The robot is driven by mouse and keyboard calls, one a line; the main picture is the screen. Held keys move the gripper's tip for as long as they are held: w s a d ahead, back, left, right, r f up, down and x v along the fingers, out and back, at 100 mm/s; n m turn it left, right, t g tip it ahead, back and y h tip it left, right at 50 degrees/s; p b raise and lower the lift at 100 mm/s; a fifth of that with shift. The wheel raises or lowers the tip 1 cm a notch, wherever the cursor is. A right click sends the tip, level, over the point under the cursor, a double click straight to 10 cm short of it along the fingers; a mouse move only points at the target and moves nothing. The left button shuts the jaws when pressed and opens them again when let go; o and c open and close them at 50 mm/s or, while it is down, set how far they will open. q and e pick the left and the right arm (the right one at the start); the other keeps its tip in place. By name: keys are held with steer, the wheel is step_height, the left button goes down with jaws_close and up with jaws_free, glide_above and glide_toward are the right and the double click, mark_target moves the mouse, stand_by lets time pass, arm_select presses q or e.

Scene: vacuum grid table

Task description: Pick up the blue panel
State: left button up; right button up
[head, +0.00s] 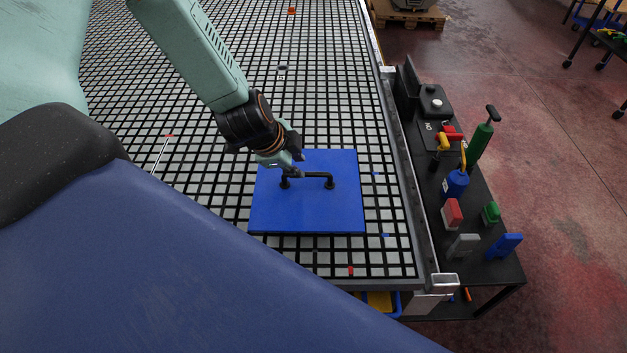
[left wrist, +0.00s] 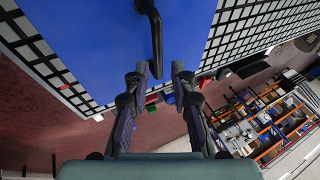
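The blue panel (head: 308,215) is a flat square lying on the grid table, with a black bar handle (head: 318,175) on its upper face. My left gripper (head: 294,165) is over the panel, at the left end of the handle. In the left wrist view the left gripper (left wrist: 159,70) is open, its two fingers apart. The handle (left wrist: 155,35) runs down toward the gap between the fingertips, over the blue panel (left wrist: 90,40). I cannot tell whether the handle is fully between the fingers. My right gripper is not in view.
The grid table (head: 210,185) is mostly clear around the panel, with a few small coloured bits on it. A black side bench (head: 462,265) along the right edge holds a green bottle (head: 481,138), a blue bottle (head: 455,184) and several coloured blocks. Open red floor lies beyond.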

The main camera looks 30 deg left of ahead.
mark_target(306, 174)
arm_select(q)
steer(key=shift+s+d+f+b, duration=0.15)
steer(key=shift+f+b, duration=0.3)
steer(key=shift+b, duration=0.1)
steer(key=shift+f+b, duration=0.3)
steer(key=shift+f, duration=0.1)
steer(key=shift+w+a+f, duration=0.25)
steer(key=shift+w+f, duration=0.05)
steer(key=shift+w, duration=0.05)
steer(key=b+x, duration=0.3)
steer(key=shift+w+d+f, duration=0.1)
steer(key=shift+w+d, duration=0.1)
steer(key=shift+d, duration=0.1)
steer(key=shift+w+d+f+b, duration=0.15)
steer(key=shift+f+b, duration=0.3)
steer(key=shift+w+a+f, duration=0.25)
steer(key=shift+w+f, duration=0.15)
steer(key=shift+w, duration=0.1)
steer(key=shift+s+d+r, duration=0.2)
steer(key=shift+s+d, duration=0.05)
steer(key=c, duration=0.4)
steer(key=shift+w+a, duration=0.1)
jaws_close()
